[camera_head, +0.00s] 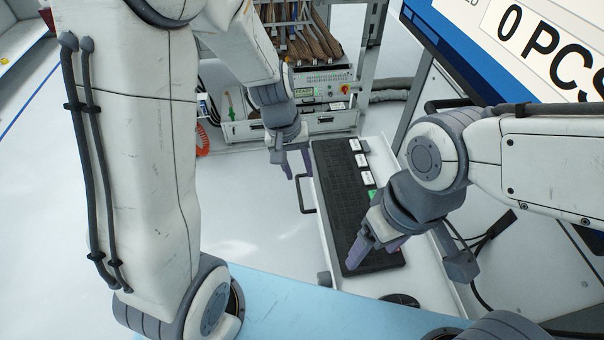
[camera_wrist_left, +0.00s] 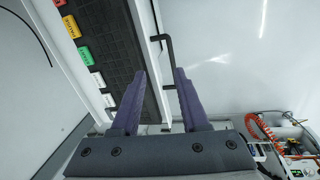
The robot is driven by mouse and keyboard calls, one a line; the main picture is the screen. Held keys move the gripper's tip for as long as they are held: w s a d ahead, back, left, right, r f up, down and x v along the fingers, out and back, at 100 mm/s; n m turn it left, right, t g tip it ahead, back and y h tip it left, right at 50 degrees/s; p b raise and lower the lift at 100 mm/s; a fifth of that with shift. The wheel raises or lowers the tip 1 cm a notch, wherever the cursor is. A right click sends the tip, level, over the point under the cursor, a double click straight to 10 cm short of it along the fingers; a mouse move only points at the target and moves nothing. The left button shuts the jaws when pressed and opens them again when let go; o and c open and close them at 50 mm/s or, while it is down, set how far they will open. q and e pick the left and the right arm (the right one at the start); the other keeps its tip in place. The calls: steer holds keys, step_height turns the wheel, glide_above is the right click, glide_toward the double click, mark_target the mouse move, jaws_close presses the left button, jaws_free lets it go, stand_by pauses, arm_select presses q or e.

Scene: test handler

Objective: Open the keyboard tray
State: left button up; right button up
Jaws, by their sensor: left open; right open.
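The white keyboard tray (camera_head: 322,215) is in the middle of the head view, with a long black keyboard (camera_head: 340,195) on it. A dark bar handle (camera_head: 302,196) sits on its left side; it also shows in the left wrist view (camera_wrist_left: 167,48). My left gripper (camera_head: 298,166) is open near the far end of the handle. In the left wrist view my left gripper's fingers (camera_wrist_left: 160,72) are spread, with the handle appearing between them; contact cannot be told. My right gripper (camera_head: 378,248) is open over the near part of the keyboard and hides some keys.
Coloured labels (camera_head: 368,178) lie along the keyboard's right side. A dark mouse (camera_head: 400,299) is at the tray's near end. A large screen (camera_head: 520,40) overhangs the upper right. A machine rack (camera_head: 320,90) stands behind. The floor (camera_head: 245,210) left of the tray is clear.

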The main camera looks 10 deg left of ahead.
mark_target(299, 194)
arm_select(q)
steer(key=shift+n, duration=0.8)
steer(key=w+f, duration=0.1)
steer(key=f, duration=0.3)
steer(key=f+b, duration=0.1)
steer(key=f, duration=0.3)
steer(key=w+a+f+b, duration=0.1)
steer(key=f, duration=0.3)
steer(key=shift+w, duration=0.35)
jaws_close()
